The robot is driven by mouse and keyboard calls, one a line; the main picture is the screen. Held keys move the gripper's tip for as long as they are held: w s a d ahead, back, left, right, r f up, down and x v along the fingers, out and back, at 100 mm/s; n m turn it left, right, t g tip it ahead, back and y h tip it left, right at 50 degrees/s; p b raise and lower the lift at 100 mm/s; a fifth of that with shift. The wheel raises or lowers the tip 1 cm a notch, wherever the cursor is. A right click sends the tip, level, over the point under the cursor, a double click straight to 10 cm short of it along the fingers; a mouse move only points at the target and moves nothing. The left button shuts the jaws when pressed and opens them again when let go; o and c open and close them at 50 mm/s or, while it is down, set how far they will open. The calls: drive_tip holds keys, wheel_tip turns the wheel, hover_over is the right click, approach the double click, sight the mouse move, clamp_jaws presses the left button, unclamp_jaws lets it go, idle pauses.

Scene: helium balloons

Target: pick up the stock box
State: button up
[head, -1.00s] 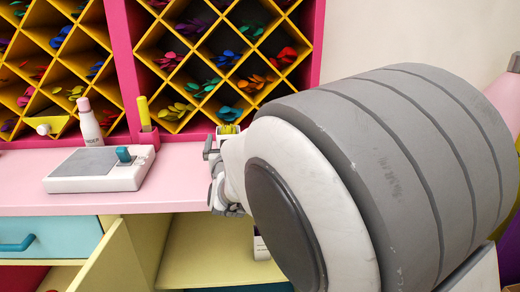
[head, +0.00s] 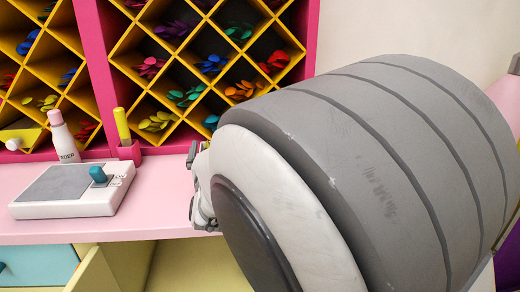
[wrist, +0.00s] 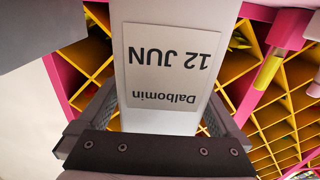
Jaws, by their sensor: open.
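A white box (wrist: 195,25) with a printed label reading "Dalbomin 12 JUN" shows upside down in the wrist view; I take it to be the stock box. My gripper (wrist: 162,100) is open, with one finger on each side of the box in the picture. I cannot tell whether the fingers touch it. In the head view only part of my gripper (head: 202,188) shows, at the left edge of my large grey arm link. The arm hides the box there.
A pink counter (head: 150,212) carries a grey-topped device (head: 68,188) with a blue knob, a white bottle (head: 63,140) and a yellow marker in a pink holder (head: 129,152). A yellow lattice shelf (head: 170,100) with coloured balloons stands behind. An open cabinet door (head: 95,272) lies below.

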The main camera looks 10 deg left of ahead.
drive_tip(key=shift+w, duration=0.1)
clamp_jaws()
idle(0.6)
